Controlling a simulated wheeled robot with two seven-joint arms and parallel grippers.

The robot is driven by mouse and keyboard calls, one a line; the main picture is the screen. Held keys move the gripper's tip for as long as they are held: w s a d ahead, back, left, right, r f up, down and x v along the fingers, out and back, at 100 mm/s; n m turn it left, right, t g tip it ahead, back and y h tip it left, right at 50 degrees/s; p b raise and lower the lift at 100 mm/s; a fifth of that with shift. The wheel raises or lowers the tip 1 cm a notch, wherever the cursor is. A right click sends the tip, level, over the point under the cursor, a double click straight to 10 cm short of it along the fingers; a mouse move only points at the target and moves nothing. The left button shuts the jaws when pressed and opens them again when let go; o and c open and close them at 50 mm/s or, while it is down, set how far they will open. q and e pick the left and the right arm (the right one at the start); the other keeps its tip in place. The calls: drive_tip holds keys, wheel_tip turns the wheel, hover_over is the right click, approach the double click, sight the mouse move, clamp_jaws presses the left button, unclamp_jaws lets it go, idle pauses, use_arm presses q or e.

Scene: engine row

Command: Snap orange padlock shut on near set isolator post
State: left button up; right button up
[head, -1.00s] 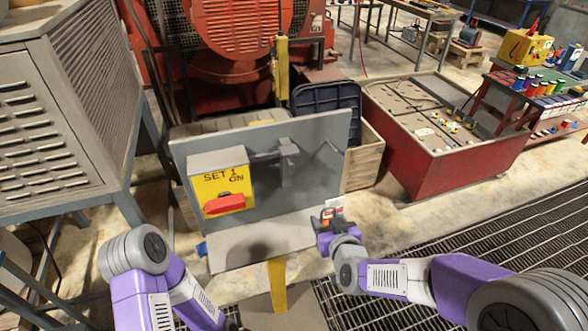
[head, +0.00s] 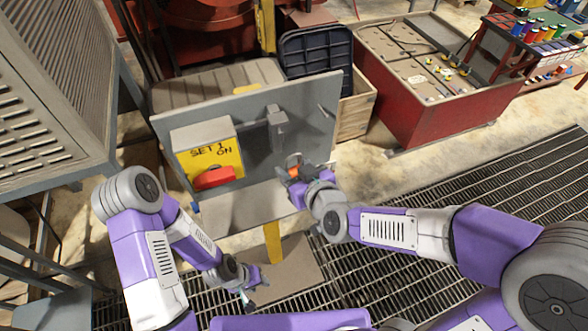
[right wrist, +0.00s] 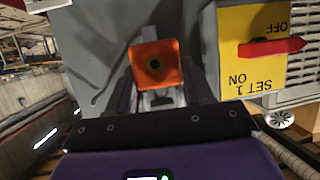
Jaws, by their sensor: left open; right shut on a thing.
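The orange padlock (right wrist: 145,53) shows its keyhole face in the right wrist view, between the fingers of my right gripper (right wrist: 160,80). My right gripper (head: 298,178) is shut on it in front of the grey panel (head: 312,105). In the head view the padlock (head: 295,170) is small and partly hidden; I cannot tell whether its shackle is open. The yellow SET 1 isolator box (head: 228,158) has a red handle (head: 214,177). A grey post (head: 277,128) juts from the panel, above and apart from the padlock. My left gripper (head: 252,287) is open and empty, low before the panel.
A louvred grey cabinet (head: 50,110) stands left. A red chest (head: 430,115) and a wooden crate (head: 355,115) stand behind right. Floor grating (head: 470,185) lies at right.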

sight(283, 139)
drive_tip(key=shift+w+a+f+b, duration=0.1)
drive_tip(key=shift+w+a+b, duration=0.3)
drive_tip(key=shift+w, duration=1.25)
drive_tip(key=shift+w+a+b, duration=0.1)
drive_tip(key=shift+w+a, duration=0.55)
drive_tip(key=shift+w, duration=0.95)
drive_tip(key=shift+w+a+f+b, duration=0.15)
drive_tip(key=shift+w+a, duration=0.4)
drive_tip(key=shift+w, duration=1.25)
drive_tip(key=shift+r+p, duration=1)
drive_tip(key=shift+r, duration=0.35)
drive_tip(key=shift+f, duration=0.2)
drive_tip(key=shift+f+b, duration=0.4)
drive_tip(key=shift+b, duration=0.15)
